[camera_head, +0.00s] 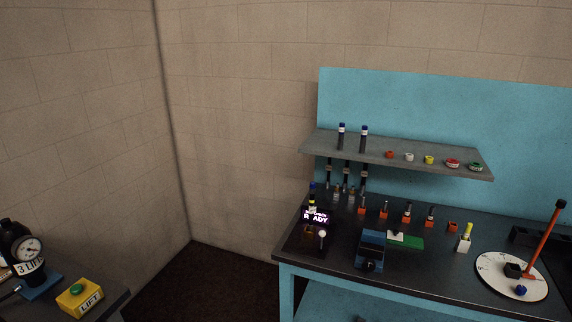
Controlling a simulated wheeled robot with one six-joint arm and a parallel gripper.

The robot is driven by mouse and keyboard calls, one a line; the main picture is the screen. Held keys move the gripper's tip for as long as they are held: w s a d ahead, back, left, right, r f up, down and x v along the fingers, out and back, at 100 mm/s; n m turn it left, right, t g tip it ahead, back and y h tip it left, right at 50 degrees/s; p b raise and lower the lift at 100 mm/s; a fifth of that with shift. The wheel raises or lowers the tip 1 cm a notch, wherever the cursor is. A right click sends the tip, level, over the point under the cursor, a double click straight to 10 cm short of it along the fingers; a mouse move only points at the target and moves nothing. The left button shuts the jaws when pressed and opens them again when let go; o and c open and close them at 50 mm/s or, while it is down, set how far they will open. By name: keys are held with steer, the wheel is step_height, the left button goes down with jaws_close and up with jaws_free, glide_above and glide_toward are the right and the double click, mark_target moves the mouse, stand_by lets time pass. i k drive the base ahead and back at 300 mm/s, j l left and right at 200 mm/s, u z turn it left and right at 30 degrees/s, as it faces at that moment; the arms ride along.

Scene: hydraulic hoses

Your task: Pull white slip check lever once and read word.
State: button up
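The white slip check lever (322,234) has a small pale ball knob. It stands at the front left of the dark bench, on a dark fixture (308,240). Just above it is a small purple-lit display (317,217). Its large word looks like "READY", with one letter partly covered; the smaller line above is too small to read. A dark hose piece with a blue top and yellow band (312,196) stands at the display. My gripper is not in view.
The bench (440,275) also holds a blue vise (371,250), a green block (408,241), several orange-based fittings, and an orange lever (545,240) on a white disc. A shelf (400,152) overhangs its back. A yellow LIFT button box (79,298) and gauge (28,248) are at left.

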mark_target(322, 234)
steer(key=i+l, duration=0.2)
steer(key=i, duration=0.2)
steer(key=i+l+z, duration=0.1)
steer(key=i, duration=0.35)
steer(key=i+l, duration=0.25)
steer(key=i, duration=0.15)
